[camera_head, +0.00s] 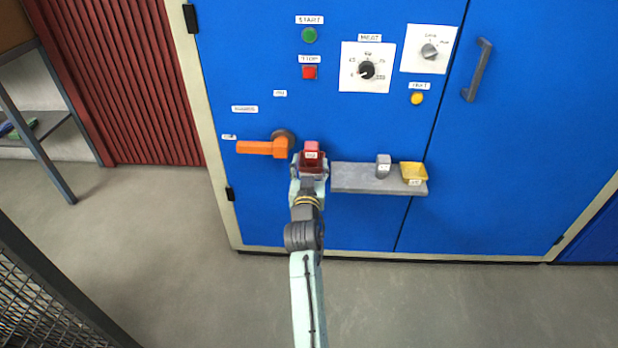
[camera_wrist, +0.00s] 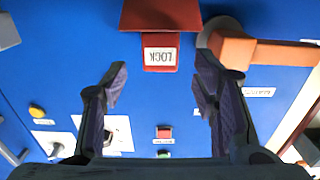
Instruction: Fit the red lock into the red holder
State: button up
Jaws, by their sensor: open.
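The red lock (camera_head: 312,147) shows at the tip of my arm in the head view, against the blue cabinet. In the wrist view, which is upside down, the lock (camera_wrist: 160,52) bears a LOCK label and lies ahead of my fingertips. The darker red holder (camera_wrist: 160,14) adjoins the lock there, on the side that is lower in the head view. The lock appears to stand at the holder's upper edge; I cannot tell how deep it sits. My gripper (camera_wrist: 162,73) is open, with one finger to each side of the lock's line and nothing between them.
An orange handle (camera_head: 262,147) on a dark hub is close on the left. A grey shelf (camera_head: 350,180) on the right carries a grey block (camera_head: 383,165) and a yellow tray (camera_head: 413,171). Red stop (camera_head: 309,72) and green start (camera_head: 309,35) buttons are above. The floor is clear.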

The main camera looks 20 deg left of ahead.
jog(key=v, duration=0.5)
